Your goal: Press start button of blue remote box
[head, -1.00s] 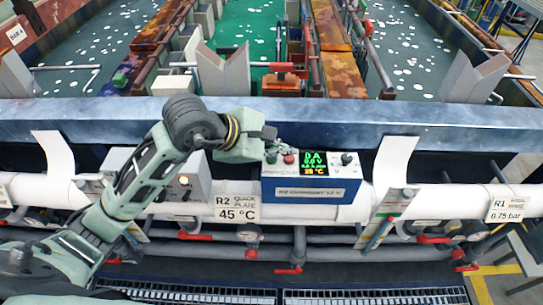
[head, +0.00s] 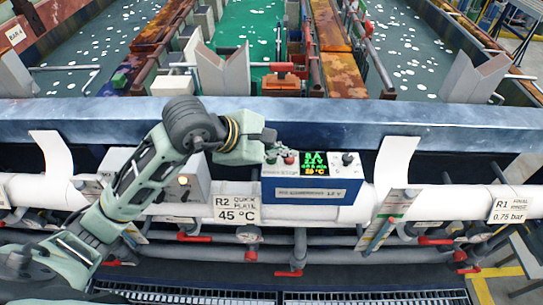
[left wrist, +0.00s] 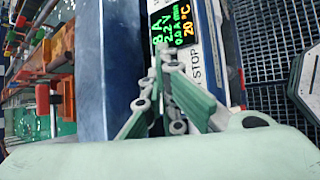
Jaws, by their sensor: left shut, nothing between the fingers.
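The blue remote box (head: 312,190) has a white sloped top and sits across the white pipe near the middle of the head view. Its top carries a greenish button (head: 271,156) at the left, a red button (head: 289,159), a lit display (head: 314,162) and a black knob (head: 347,159). My left gripper (head: 269,135) is shut and empty, just above and behind the box's left end by the greenish button. I cannot tell whether it touches. In the left wrist view, its fingers (left wrist: 160,75) hide the buttons below the display (left wrist: 172,25). My right gripper is not in view.
A blue-grey tank rim (head: 400,118) runs just behind the box. White upright plates (head: 392,165) flank the pipe. Pipes with red-handled valves lie below.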

